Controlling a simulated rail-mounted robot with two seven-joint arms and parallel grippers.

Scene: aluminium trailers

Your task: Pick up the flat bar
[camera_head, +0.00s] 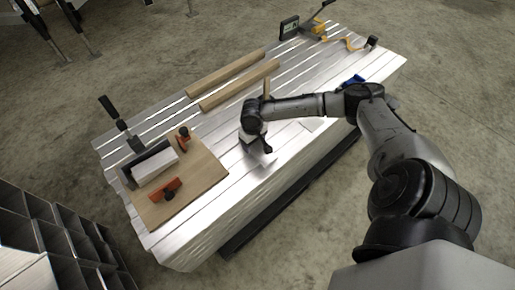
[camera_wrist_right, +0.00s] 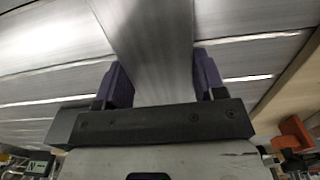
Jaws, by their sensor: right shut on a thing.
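The flat bar (camera_wrist_right: 155,42) is a grey metal strip in the right wrist view. It runs between the two purple fingers of my right gripper (camera_wrist_right: 162,82), which is shut on it. In the head view my right gripper (camera_head: 258,146) is low over the slatted aluminium stack, right of the wooden board. The arm hides most of the bar there, and I cannot tell whether it touches the slats. My left gripper is in neither view.
The aluminium stack (camera_head: 225,190) carries a wooden board (camera_head: 204,178) with orange clamps and a metal block. Two wooden strips (camera_head: 238,85) lie behind. Tools, including a yellow one (camera_head: 314,27), stand at the far end. Metal boxes (camera_head: 62,240) stand at lower left.

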